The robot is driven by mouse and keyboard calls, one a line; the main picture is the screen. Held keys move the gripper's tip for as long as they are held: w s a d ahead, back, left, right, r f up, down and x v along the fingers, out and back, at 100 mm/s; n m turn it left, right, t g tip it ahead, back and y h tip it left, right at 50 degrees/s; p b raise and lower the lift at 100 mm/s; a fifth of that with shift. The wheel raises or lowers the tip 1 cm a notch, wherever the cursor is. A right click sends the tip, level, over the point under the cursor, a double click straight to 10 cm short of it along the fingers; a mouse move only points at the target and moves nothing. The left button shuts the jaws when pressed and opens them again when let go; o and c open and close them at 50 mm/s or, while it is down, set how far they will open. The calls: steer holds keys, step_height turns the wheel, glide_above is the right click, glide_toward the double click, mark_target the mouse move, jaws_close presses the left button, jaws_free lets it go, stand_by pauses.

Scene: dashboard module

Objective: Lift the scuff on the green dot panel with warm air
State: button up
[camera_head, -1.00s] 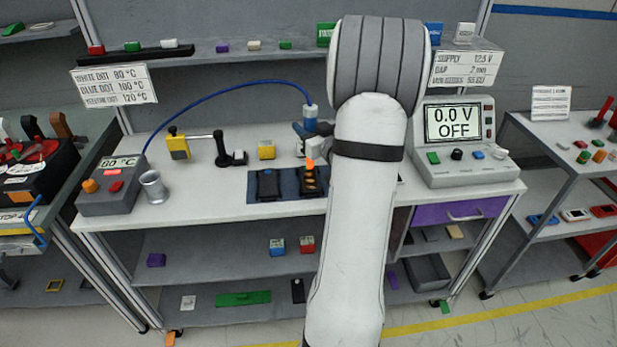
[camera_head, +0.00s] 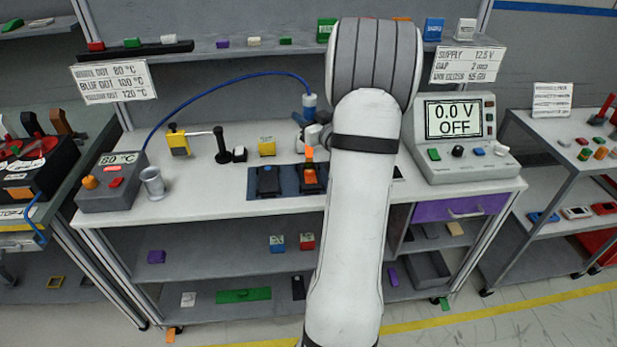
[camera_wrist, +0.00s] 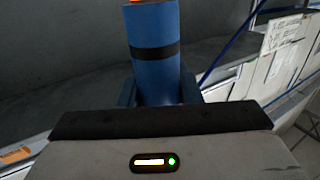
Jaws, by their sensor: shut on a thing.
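My gripper (camera_wrist: 158,92) is shut around a blue cylinder with a black band, the body of the hot-air tool (camera_wrist: 155,55). In the head view the tool's top (camera_head: 309,101) joins a blue hose, and my arm partly hides it. An orange shape (camera_head: 309,160), perhaps the tool's nozzle or its warm air, lies over the right dark panel (camera_head: 312,187). A second dark panel (camera_head: 268,184) lies left of it on a blue mat (camera_head: 289,180). I cannot make out a green dot or the scuff.
The heater station (camera_head: 112,190) at left shows what looks like 80 °C. A sign (camera_head: 113,82) lists white, blue and yellow dot temperatures. A supply unit (camera_head: 458,135) reads 0.0 V OFF.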

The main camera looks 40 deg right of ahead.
steer(key=shift+w+d, duration=0.3)
steer(key=shift+w, duration=0.15)
steer(key=shift+s+a+r, duration=0.1)
steer(key=shift+s+r, duration=0.05)
stand_by(0.3)
step_height(320, 180, up, 9)
steer(key=p, duration=0.4)
steer(key=shift+p, duration=0.4)
